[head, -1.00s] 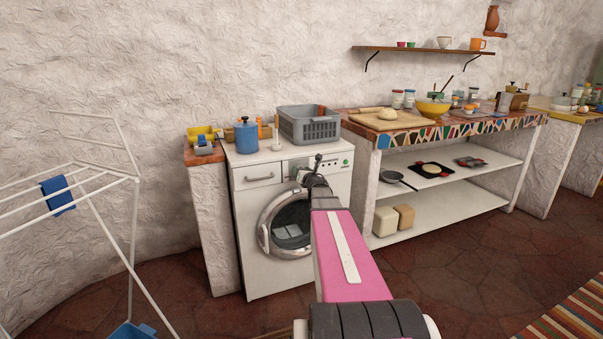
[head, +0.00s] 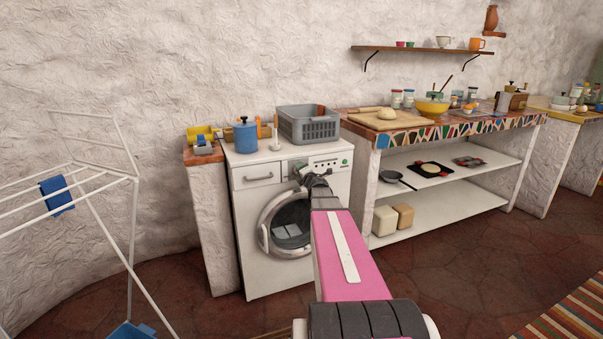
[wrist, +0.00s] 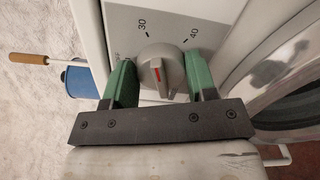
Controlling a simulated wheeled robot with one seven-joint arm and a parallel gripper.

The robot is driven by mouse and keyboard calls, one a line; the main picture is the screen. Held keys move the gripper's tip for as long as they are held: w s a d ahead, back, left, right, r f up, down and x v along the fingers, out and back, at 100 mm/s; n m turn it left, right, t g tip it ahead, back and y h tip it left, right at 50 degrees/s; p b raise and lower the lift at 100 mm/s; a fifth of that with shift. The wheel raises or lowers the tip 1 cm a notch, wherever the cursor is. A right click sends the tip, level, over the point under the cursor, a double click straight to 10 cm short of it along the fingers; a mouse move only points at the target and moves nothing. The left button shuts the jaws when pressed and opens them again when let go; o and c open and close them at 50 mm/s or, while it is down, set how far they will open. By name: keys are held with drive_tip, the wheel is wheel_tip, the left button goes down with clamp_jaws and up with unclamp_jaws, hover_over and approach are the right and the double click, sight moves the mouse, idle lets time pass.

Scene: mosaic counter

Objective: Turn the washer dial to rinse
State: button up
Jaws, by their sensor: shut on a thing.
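The white washer (head: 246,222) stands against the wall in the head view. Its round grey dial (wrist: 160,78) with a red mark shows in the wrist view. The red mark lies nearly upright in the picture, between the printed 30 and 40. My gripper (wrist: 160,62) has one green finger on each side of the dial and is shut on it. Other print beside the left finger is partly covered, and I see no readable "rinse" label. In the head view my gripper (head: 308,176) is at the washer's control panel and hides the dial.
A blue canister (head: 246,137) and a grey basket (head: 309,126) stand on the washer top. The round door (head: 268,225) is below the panel. The tiled counter (head: 455,131) is to the right, a white drying rack (head: 112,178) to the left.

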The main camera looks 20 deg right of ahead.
drive_tip(key=m, duration=0.4)
drive_tip(key=shift+f+m, duration=0.15)
drive_tip(key=shift+m, duration=0.15)
drive_tip(key=m, duration=0.4)
drive_tip(key=shift+f+m, duration=0.1)
drive_tip(key=shift+m, duration=0.2)
drive_tip(key=m, duration=0.4)
drive_tip(key=shift+f+m, duration=0.1)
drive_tip(key=shift+m, duration=0.2)
drive_tip(key=m, duration=0.4)
drive_tip(key=shift+a, duration=0.15)
drive_tip(key=m, duration=0.8)
drive_tip(key=shift+a+m, duration=0.15)
drive_tip(key=shift+m, duration=0.15)
drive_tip(key=m, duration=0.3)
drive_tip(key=shift+m, duration=0.3)
drive_tip(key=shift+a+m, duration=0.15)
drive_tip(key=shift+m, duration=1.85)
